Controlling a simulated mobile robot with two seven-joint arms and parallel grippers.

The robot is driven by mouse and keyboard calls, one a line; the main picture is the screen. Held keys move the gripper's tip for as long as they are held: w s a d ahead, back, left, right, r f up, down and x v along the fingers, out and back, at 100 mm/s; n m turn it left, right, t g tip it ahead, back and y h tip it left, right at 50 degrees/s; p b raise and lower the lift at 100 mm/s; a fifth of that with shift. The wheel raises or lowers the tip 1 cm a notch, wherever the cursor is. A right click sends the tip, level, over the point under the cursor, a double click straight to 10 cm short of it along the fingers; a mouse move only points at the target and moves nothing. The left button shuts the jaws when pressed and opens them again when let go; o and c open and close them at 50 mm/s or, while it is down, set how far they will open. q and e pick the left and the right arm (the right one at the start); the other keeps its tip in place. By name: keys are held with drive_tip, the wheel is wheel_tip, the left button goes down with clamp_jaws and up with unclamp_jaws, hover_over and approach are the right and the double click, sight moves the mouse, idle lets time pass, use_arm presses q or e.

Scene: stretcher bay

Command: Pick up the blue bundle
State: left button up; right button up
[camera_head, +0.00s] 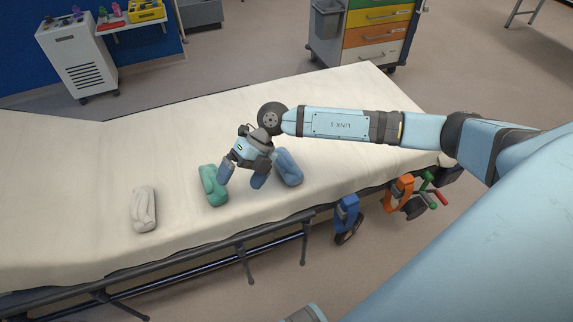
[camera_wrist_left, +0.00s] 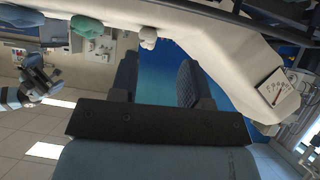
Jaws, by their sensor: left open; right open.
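The blue bundle (camera_head: 290,168) lies on the stretcher's cream mattress (camera_head: 300,86), right of the green bundle (camera_head: 212,187). My right gripper (camera_head: 244,178) points down between these two, open, with nothing seen between its fingers. Its right finger is close to the blue bundle's left side; whether they touch I cannot tell. In the left wrist view, the blue bundle (camera_wrist_left: 20,16) shows at the upper left, next to the green bundle (camera_wrist_left: 87,27), with my right gripper (camera_wrist_left: 40,72) below it. My left gripper (camera_wrist_left: 157,78) is open and empty, away from the bundles.
A white bundle (camera_head: 144,208) lies farther left on the mattress. A dark side rail (camera_head: 200,258) runs along the near edge. Blue (camera_head: 347,214) and orange (camera_head: 398,191) fittings hang there. A drawer cart (camera_head: 374,36) and a white cabinet (camera_head: 78,58) stand behind.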

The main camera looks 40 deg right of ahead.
drive_tip(key=w+d+f+h+b, duration=0.1)
drive_tip(key=w+d+h, duration=0.15)
drive_tip(key=d, duration=0.35)
drive_tip(key=w+d+f+h+b, duration=0.1)
drive_tip(key=w+d+h, duration=0.15)
drive_tip(key=d, duration=0.25)
drive_tip(key=r+m+t+h+b, duration=0.1)
drive_tip(key=h, duration=0.2)
hover_over(287, 156)
drive_tip(key=f, duration=0.6)
drive_tip(key=shift+s+f+b, duration=0.3)
drive_tip(key=shift+f+b, duration=0.05)
drive_tip(key=shift+w+a+f+b, duration=0.1)
drive_tip(key=shift+w+f+b, duration=0.1)
drive_tip(key=shift+f, duration=1.35)
drive_tip(key=shift+w+a+f+b, duration=0.1)
drive_tip(key=shift+f+b, duration=0.1)
drive_tip(key=shift+f, duration=1.35)
drive_tip(key=shift+s, duration=0.1)
drive_tip(key=shift+d+r, duration=0.1)
drive_tip(key=c, duration=1.2)
drive_tip(key=shift+o, duration=0.2)
